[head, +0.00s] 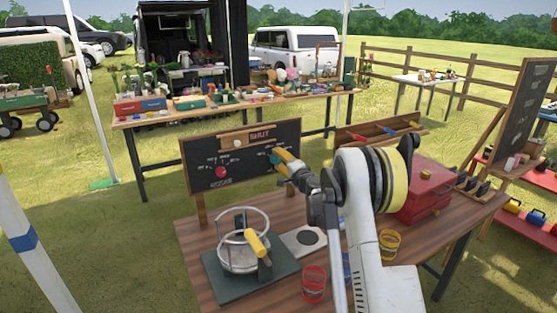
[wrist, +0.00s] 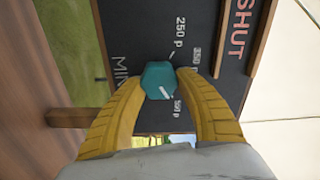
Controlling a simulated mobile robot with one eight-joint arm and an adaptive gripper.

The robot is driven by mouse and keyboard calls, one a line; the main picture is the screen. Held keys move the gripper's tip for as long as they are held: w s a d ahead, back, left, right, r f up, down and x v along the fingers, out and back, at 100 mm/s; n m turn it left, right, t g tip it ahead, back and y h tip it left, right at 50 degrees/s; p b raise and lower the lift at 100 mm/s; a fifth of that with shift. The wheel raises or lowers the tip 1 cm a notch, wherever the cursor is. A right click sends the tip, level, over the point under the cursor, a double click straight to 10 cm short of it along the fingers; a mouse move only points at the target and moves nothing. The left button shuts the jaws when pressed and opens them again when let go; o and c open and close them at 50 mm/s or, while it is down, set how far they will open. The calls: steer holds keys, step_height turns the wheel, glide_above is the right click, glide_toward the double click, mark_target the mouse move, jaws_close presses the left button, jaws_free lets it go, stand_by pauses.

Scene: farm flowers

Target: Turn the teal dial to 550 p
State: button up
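The teal dial (wrist: 158,80) sits on a dark board (head: 195,160) on the wooden table. In the head view it is mostly hidden behind my gripper (head: 283,163). In the wrist view my gripper's yellow fingers (wrist: 161,76) are on both sides of the dial and appear to touch it. The dial's white pointer line is toward the lower right, at a small label (wrist: 177,107) that looks like 550 p but is blurred. Labels 250 p (wrist: 181,32) and a smaller, blurred one (wrist: 196,58) are also around the dial.
A red dial (head: 221,172) is on the board's left half, and a SHUT sign (head: 260,135) on its upper part. A metal ring stand (head: 243,238), a red cup (head: 314,282), a yellow cup (head: 389,244) and a red box (head: 425,190) stand on the table.

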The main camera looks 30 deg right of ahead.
steer(key=o, duration=0.5)
steer(key=shift+c, duration=0.2)
steer(key=s, duration=1.2)
steer(key=shift+d, duration=0.2)
